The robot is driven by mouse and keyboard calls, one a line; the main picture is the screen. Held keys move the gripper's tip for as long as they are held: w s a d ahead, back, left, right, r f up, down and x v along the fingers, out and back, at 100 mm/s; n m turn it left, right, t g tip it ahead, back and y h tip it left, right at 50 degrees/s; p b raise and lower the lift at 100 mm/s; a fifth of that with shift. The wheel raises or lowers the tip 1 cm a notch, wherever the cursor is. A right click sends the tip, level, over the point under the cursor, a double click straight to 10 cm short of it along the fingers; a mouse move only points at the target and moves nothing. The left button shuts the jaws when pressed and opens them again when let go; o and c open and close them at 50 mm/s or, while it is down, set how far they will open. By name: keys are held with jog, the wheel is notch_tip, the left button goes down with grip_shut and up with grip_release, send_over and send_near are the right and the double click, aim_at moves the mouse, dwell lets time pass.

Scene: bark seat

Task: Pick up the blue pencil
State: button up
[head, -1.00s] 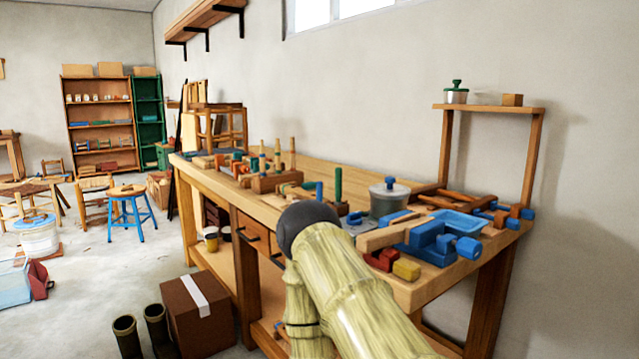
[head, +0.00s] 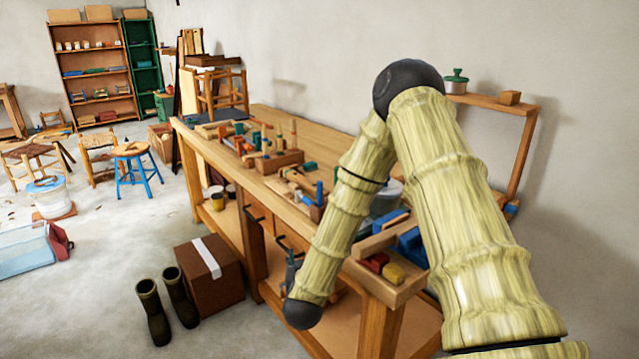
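I cannot pick out a blue pencil for certain. A small upright blue piece (head: 319,193) stands on the workbench (head: 215,152) just left of my forearm; it is too small to identify. My arm rises across the right of the view, bends at a dark joint and comes down in front of the bench to a dark ball-shaped joint. A small grey shape (head: 292,268) beside the forearm's lower end may be my gripper; its fingers cannot be made out. My arm hides part of the bench's right end.
Red and yellow blocks (head: 393,274) lie at the bench's near right corner. A wooden block with pegs (head: 279,162) and several tools crowd the bench top. A cardboard box (head: 211,275) and boots (head: 153,312) stand on the floor.

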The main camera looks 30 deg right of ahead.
aim_at(319, 186)
jog(key=w+d+r+m+h+p, duration=0.1)
jog(key=d+r+h+p, duration=0.15)
jog(key=r, duration=0.55)
jog(key=w+d+r+m+h+p, duration=0.1)
jog(key=d+r+m+p, duration=0.15)
jog(key=r, duration=0.65)
jog(key=shift+n+h, duration=0.25)
jog(key=shift+n, duration=0.2)
jog(key=shift+f+p+x, duration=0.2)
jog(key=shift+p+x, duration=0.8)
jog(key=shift+x, duration=2.45)
jog(key=shift+f+p+x, duration=0.15)
jog(key=shift+p+x, duration=0.2)
jog(key=shift+x, duration=0.75)
jog(key=shift+f+p+x, duration=0.1)
jog(key=shift+p+x, duration=0.2)
jog(key=shift+x, duration=0.75)
jog(key=shift+s+d, duration=0.1)
jog(key=shift+d, duration=0.05)
jog(key=shift+c, duration=0.5)
jog(key=c, duration=0.8)
